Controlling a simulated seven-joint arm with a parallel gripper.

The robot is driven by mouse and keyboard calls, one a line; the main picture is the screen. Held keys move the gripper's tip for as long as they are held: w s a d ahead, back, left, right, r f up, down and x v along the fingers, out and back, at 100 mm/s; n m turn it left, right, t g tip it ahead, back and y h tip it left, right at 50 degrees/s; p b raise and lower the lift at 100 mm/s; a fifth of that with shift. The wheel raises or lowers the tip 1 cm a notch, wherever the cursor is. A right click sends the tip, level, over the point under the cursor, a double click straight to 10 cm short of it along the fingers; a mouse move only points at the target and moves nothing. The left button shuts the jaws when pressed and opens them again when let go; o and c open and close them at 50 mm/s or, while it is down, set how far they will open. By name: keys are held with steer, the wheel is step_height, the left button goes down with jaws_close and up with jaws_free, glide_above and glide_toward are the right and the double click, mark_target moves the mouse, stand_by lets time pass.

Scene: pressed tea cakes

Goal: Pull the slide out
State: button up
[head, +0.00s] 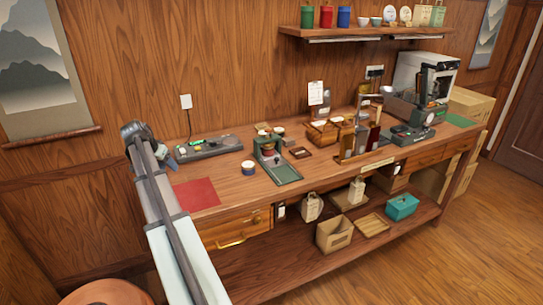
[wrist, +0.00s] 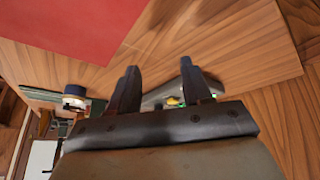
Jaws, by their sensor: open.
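A green press-like device (head: 268,152) stands near the middle of the bench, with a flat green plate (head: 284,174) at its front that may be the slide. In the wrist view, part of what looks like this green device (wrist: 45,95) shows at the left edge. My gripper (head: 170,160) is over the left part of the bench, well to the left of the device. In the wrist view my gripper (wrist: 160,78) has its two fingers apart, with nothing held between them. The far end of the slide's track is too small to make out.
A control panel (head: 208,147) with lit buttons lies behind my gripper. A red mat (head: 196,194) lies in front of it. A small dark-and-white tin (head: 248,168) stands left of the green device. Wooden boxes and stands (head: 322,132) crowd the bench to the right.

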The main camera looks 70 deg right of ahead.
steer(key=s+d+r+m+g+y, duration=0.1)
steer(key=s+d+r+m, duration=0.15)
steer(key=s+d, duration=0.45)
steer(key=s+d+r+m, duration=0.1)
steer(key=s+d+r, duration=0.3)
steer(key=s, duration=0.5)
steer(key=m, duration=0.3)
glide_toward(277, 158)
steer(key=shift+g+y, duration=0.3)
steer(key=x, duration=0.7)
steer(key=shift+w+d+f, duration=0.25)
steer(key=shift+f, duration=0.1)
jaws_close()
